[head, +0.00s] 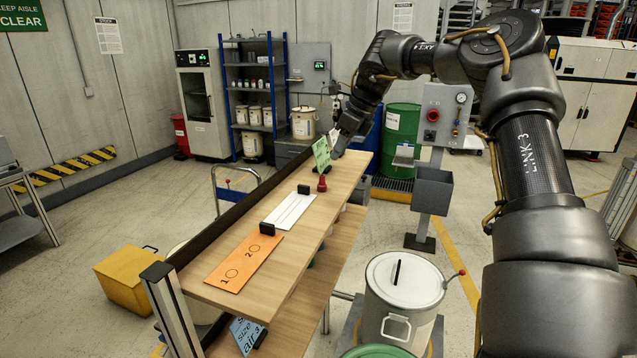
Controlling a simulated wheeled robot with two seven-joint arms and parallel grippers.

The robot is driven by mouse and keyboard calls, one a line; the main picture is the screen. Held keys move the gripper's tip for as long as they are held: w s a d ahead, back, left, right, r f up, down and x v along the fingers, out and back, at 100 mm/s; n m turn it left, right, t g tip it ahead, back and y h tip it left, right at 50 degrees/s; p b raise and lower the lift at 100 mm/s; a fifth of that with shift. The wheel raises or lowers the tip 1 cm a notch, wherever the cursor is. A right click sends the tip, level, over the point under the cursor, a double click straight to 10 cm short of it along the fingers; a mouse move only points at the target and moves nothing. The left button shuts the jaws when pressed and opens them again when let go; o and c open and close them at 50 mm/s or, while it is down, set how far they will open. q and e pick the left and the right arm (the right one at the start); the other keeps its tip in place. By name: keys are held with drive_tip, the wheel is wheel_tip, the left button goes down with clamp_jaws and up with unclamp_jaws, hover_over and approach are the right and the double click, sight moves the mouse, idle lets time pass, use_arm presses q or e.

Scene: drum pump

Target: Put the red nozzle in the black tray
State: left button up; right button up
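The red nozzle (322,184) stands upright on the wooden bench top (318,222), near the far part of the bench. My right gripper (335,149) is at the far end of the bench, behind the nozzle and apart from it, beside a tilted green card (321,154). It is small and partly covered by the card, so its fingers cannot be made out. I cannot clearly pick out a black tray on the bench. My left gripper is not in view.
A white strip board (289,211) and an orange board marked 1 and 2 (243,262) lie on the bench, with small black blocks. A lidded white drum (402,295) and a post with a dark bin (433,190) stand right of the bench.

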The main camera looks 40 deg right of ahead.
drive_tip(key=a, duration=0.1)
drive_tip(key=p, duration=0.1)
hover_over(322, 184)
drive_tip(key=d, duration=0.2)
drive_tip(key=f, duration=0.5)
drive_tip(key=shift+s+a, duration=0.15)
drive_tip(key=shift+s, duration=0.25)
drive_tip(key=shift+a+f+p, duration=0.1)
drive_tip(key=shift+a+p, duration=0.1)
drive_tip(key=shift+p, duration=0.2)
drive_tip(key=p+x, duration=0.1)
drive_tip(key=x, duration=0.1)
drive_tip(key=p+x, duration=0.1)
drive_tip(key=x, duration=0.2)
drive_tip(key=shift+s+d, duration=0.1)
drive_tip(key=shift+d, duration=0.1)
drive_tip(key=shift+s+a, duration=0.15)
drive_tip(key=shift+c, duration=0.5)
drive_tip(key=c, duration=0.6)
